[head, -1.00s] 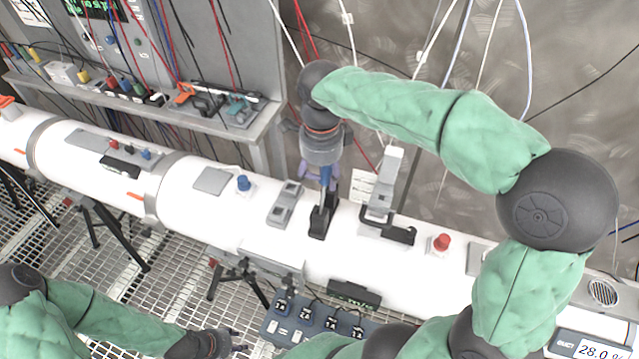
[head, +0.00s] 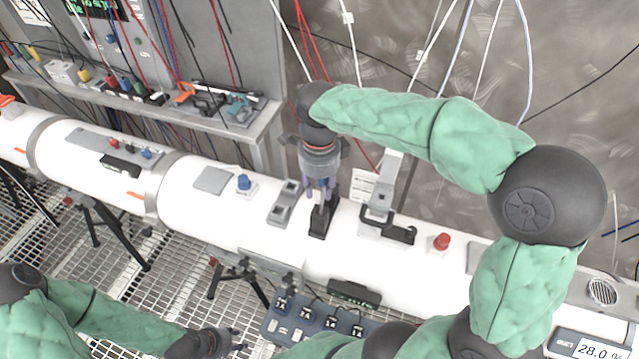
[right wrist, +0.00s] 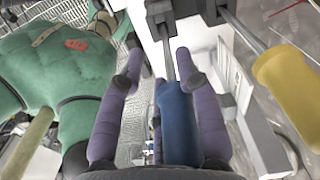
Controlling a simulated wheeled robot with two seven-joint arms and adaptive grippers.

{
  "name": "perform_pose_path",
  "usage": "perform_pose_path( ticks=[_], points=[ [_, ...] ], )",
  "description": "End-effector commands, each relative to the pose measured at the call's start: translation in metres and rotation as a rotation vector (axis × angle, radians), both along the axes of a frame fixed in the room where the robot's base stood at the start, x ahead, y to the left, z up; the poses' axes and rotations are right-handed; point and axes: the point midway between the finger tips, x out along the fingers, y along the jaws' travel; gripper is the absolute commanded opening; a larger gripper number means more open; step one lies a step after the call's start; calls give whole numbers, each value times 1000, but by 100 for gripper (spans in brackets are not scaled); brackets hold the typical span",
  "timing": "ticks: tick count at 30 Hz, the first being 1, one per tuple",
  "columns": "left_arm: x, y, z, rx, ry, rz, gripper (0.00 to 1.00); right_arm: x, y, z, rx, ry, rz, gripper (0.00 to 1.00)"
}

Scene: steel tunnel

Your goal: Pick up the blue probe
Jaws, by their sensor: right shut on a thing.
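The blue probe (right wrist: 178,118) has a blue handle and a thin metal shaft. My right gripper (head: 320,192) is shut on the handle, and the handle lies between its purple fingers in the right wrist view (right wrist: 157,72). The shaft runs to a black holder (head: 323,222) on top of the white tube; I cannot tell whether its tip is still inside. In the head view the fingers hide most of the handle. My left gripper (head: 237,340) is low in the head view, away from the probe, with its finger opening unclear.
The white tube (head: 225,225) crosses the view. A grey stand with a black clamp (head: 398,232) and a red button (head: 441,242) are right of the probe. A grey block (head: 286,203) and a blue knob (head: 243,182) are left. A yellow handle (right wrist: 287,88) is close by in the wrist view.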

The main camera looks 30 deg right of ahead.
Motion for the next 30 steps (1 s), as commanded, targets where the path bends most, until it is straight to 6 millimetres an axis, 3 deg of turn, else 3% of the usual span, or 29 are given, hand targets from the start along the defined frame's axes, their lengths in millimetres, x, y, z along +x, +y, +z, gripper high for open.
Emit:
perform_pose_path(
  ticks=[5, 21, 30],
  points=[
    [0, 0, 0, 0, 0, 0, 40, 0, 0, 7, -1, -1, 0, 0],
    [0, 0, 1, 0, 0, 0, 40, 1, 0, 92, 0, -1, 0, 0],
    [0, 0, 2, 0, 0, 0, 40, 0, 0, 100, 0, 1, 0, 0]
  ],
)
